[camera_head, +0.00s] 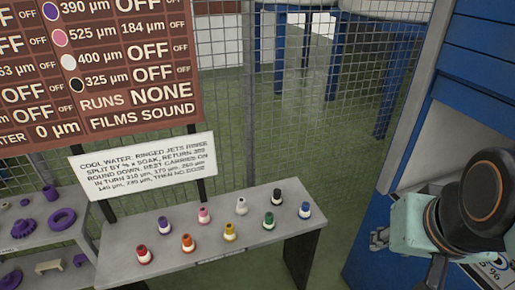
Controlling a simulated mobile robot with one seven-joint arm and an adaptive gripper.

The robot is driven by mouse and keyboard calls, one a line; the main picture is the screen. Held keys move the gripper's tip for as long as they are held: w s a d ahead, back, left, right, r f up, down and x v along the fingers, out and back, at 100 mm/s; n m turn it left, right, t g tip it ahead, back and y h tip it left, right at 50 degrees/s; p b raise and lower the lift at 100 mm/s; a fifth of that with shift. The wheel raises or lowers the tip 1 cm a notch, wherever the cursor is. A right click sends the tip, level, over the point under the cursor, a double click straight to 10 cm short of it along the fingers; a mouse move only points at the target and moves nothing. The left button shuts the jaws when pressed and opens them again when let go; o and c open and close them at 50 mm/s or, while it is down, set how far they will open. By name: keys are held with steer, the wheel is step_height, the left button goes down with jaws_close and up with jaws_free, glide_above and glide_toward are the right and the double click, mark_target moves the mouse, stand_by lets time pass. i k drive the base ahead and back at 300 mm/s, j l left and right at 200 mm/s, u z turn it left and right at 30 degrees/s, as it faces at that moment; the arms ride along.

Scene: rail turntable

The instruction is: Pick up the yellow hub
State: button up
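No thing is labelled as a hub. On the grey table (135,262) stand several small conical pieces with white bands and coloured tops. The yellow one (229,231) is upright near the table's middle, between an orange piece (187,243) and a green piece (268,221). Part of my arm, mint green with dark round joints, shows at the far right, well apart from the yellow piece. My gripper cannot be made out in this view.
Red, pink, purple, white and black-topped pieces share the table. A white notice (143,168) stands behind it, below a brown board (130,65). Wire mesh (230,110) closes the back. A shelf (75,233) with purple parts stands left. A blue cabinet (470,70) stands right.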

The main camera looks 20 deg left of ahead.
mark_target(230, 235)
steer(key=u, duration=1.2)
